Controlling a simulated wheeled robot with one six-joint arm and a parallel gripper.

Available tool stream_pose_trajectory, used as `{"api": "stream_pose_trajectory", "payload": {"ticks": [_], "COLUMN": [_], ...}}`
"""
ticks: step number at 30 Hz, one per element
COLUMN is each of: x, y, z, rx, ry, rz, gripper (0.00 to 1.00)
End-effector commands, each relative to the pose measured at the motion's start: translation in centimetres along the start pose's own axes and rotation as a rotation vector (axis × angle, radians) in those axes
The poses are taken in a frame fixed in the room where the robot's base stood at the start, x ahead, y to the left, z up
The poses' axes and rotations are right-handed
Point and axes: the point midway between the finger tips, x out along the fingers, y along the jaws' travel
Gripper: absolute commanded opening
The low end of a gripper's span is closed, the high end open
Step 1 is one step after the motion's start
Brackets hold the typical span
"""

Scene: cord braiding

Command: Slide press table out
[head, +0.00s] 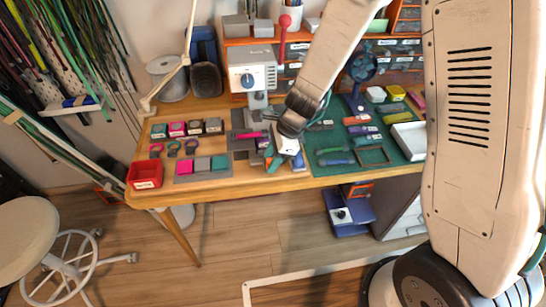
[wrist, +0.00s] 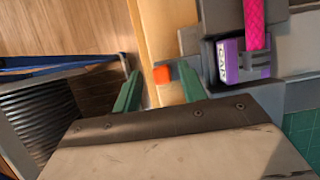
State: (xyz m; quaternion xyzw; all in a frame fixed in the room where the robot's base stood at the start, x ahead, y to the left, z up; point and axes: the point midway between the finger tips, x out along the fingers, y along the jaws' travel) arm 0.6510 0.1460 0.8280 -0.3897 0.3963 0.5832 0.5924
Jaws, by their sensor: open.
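The press (head: 253,75) is a grey machine with a red-knobbed lever, standing at the back of the wooden workbench. Its dark grey table (wrist: 225,28) shows at the upper right in the wrist view. A purple labelled block (wrist: 238,62) sits on it, with a magenta cord running over it. An orange piece (wrist: 161,75) sticks out toward the bench's front edge. My gripper (wrist: 157,76) is open, its green fingers on either side of the orange piece; I cannot tell whether they touch it. In the head view my gripper (head: 283,158) is low in front of the press and partly hides its table.
A green cutting mat (head: 335,140) with tools and a white tray (head: 408,139) lies at right. Coloured blocks, rings and a red bin (head: 145,175) are at left. The floor before the bench (head: 235,235) is clear, with a stool (head: 28,235) at far left.

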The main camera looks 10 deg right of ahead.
Motion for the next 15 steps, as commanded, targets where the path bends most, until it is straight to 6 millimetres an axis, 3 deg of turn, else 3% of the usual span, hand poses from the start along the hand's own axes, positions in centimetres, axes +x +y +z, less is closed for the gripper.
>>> {"api": "stream_pose_trajectory", "payload": {"ticks": [15], "x": [-6.6], "y": [0.0], "z": [-0.1], "rx": [0.001], "ry": [-0.001], "rz": [-0.003], "gripper": [0.42]}}
